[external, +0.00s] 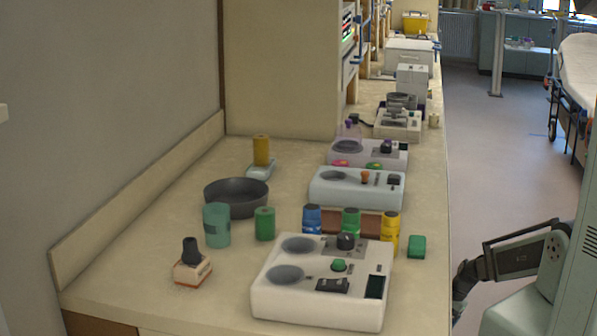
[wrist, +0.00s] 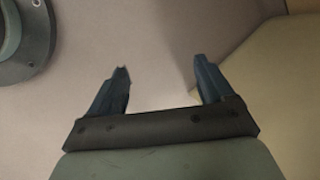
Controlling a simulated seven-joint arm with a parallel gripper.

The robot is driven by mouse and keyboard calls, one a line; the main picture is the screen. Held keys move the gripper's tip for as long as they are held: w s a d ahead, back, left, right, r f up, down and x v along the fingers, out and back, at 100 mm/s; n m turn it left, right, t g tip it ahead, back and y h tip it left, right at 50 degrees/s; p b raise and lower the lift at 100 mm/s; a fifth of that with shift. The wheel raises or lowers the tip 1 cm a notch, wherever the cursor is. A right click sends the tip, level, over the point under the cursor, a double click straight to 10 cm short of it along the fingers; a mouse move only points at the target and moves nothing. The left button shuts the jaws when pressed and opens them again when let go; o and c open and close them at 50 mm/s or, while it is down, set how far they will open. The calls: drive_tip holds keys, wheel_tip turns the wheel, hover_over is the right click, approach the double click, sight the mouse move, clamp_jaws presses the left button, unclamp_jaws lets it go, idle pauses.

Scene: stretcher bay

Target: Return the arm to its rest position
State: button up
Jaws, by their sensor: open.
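My gripper (wrist: 162,82) shows in the wrist view with its two dark fingers spread wide apart and nothing between them. It points at a plain pale surface that looks like floor. In the external view my arm is folded low at the right, beside the counter's right edge and clear of everything on it. The fingertips cannot be made out there.
The counter (external: 130,270) holds a white two-dish device (external: 275,305), a dark bowl (external: 236,197), a teal cup (external: 216,226) and several small bottles. A green block (external: 416,246) sits near the right edge. Open floor (external: 490,170) lies right of the counter; a stretcher (external: 578,75) stands far back.

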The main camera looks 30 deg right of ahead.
drive_tip(key=s+a+f+n+g+h, duration=0.1)
drive_tip(key=s+a+n+g, duration=0.2)
drive_tip(key=s, duration=0.6)
drive_tip(key=s+a+f+n+g+h, duration=0.1)
drive_tip(key=s+a+n+g, duration=0.2)
drive_tip(key=s+n, duration=0.3)
drive_tip(key=s+a+f+n+g+h, duration=0.1)
drive_tip(key=s+a+n+g, duration=0.2)
drive_tip(key=s, duration=0.9)
drive_tip(key=shift+s+a+n, duration=0.2)
drive_tip(key=shift+a+n, duration=0.2)
drive_tip(key=shift+n, duration=0.7)
drive_tip(key=shift+f, duration=0.1)
